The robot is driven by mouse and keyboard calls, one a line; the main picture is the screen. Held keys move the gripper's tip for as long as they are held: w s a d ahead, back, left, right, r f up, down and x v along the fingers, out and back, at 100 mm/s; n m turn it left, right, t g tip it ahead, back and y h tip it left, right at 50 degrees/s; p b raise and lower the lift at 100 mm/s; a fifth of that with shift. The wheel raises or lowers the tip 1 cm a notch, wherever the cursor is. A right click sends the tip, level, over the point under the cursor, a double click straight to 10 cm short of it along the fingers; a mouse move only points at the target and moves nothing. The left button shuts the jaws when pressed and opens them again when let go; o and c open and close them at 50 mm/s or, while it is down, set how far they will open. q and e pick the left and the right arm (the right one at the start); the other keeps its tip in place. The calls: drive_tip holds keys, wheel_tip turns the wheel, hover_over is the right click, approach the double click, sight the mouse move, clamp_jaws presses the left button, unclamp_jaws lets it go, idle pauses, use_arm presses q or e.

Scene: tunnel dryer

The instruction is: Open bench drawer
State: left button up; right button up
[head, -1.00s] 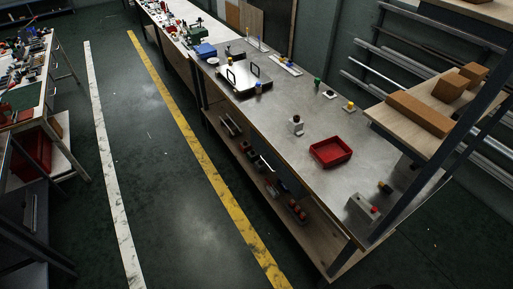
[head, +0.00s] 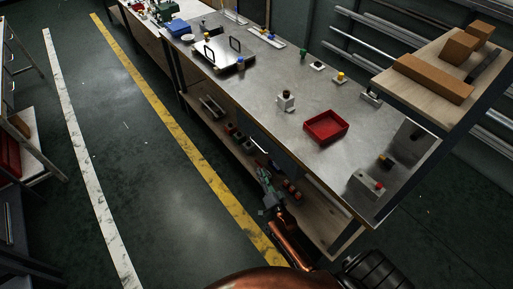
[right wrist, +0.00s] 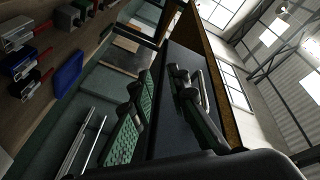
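The bench drawer (head: 283,163) is a dark front under the steel-topped bench (head: 262,100). It looks shut. A thin bright bar handle (head: 259,146) shows on it in the head view. In the right wrist view a dark panel (right wrist: 168,112), apparently the drawer front, carries a silver bar handle (right wrist: 204,92). My right gripper (head: 264,172) is beside the drawer, just short of the handle in the head view. Its fingers stand apart with green pads in the right wrist view (right wrist: 155,80), and nothing shows held between them. The handle lies close to one finger; contact is unclear. My left gripper is out of view.
A red tray (head: 326,127), a white button box (head: 286,101) and a grey control box (head: 366,184) stand on the bench. Several parts lie on its lower shelf (head: 317,209). The floor (head: 165,215) beside the bench, with a yellow line, is clear.

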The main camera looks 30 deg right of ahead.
sight(258, 145)
drive_tip(key=w+d+r+m, duration=0.1)
drive_tip(key=w+r, duration=0.2)
drive_tip(key=w+d+r+t+h+b, duration=0.1)
drive_tip(key=w+r, duration=0.2)
drive_tip(key=w+d+r+m+t, duration=0.1)
drive_tip(key=w+r, duration=0.2)
drive_tip(key=shift+d+r+m+h, duration=0.3)
drive_tip(key=shift+d+r+h, duration=0.1)
drive_tip(key=shift+w+r, duration=0.1)
drive_tip(key=shift+w, duration=0.25)
drive_tip(key=shift+c, duration=0.3)
clamp_jaws()
